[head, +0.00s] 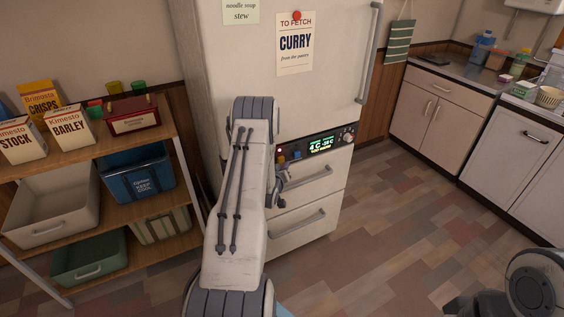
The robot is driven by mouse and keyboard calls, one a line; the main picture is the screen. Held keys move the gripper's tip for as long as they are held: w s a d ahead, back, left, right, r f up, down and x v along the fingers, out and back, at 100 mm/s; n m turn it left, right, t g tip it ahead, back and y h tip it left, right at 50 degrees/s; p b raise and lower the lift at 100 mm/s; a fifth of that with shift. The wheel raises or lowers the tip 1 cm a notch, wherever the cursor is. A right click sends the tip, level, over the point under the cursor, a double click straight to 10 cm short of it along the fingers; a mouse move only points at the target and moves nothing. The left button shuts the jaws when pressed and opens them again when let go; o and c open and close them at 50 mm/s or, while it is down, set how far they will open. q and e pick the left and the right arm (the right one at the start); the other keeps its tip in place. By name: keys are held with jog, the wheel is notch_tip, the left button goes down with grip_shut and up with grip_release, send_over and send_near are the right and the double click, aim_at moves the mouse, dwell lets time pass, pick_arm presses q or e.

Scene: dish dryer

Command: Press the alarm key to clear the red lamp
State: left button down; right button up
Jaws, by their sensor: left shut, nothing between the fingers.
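The fridge control panel (318,146) is a dark strip between the upper door and the drawers. Its lit display (321,146) shows two temperatures, about 4 C and -18 C. Left of the display are a blue key (296,154) and a small orange-red spot (281,159); I cannot tell whether that spot is the lamp or a key. A round knob (347,138) is at the right end. My left gripper (283,180) is shut and empty, just below the panel's left end, partly hidden by my left arm. Contact is not clear. My right gripper is out of view.
The fridge's upper door (330,100) and drawers (305,225) are closed, with protruding handles. A wooden shelf (160,198) with boxes and bins stands at left. Counter cabinets (437,108) stand at right. The tiled floor (400,220) between is clear.

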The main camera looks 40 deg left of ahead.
pick_arm(q)
jog(key=shift+a, duration=0.1)
dwell(0.4)
jog(key=shift+w+a, duration=0.2)
jog(key=shift+a, duration=0.1)
jog(key=shift+w+a+b, duration=0.35)
jog(key=shift+a+b, duration=0.25)
jog(key=shift+a, duration=0.2)
dwell(0.9)
jog(key=shift+d+r, duration=0.1)
jog(key=shift+d, duration=0.05)
jog(key=shift+s+d, duration=0.25)
jog(key=shift+d, duration=0.3)
jog(key=shift+s+d, duration=0.25)
jog(key=shift+d, duration=0.25)
jog(key=shift+p, duration=0.3)
jog(key=d, duration=0.1)
jog(key=s+d, duration=0.1)
jog(key=d, duration=0.1)
jog(key=s+d, duration=0.1)
jog(key=shift+d+p, duration=0.3)
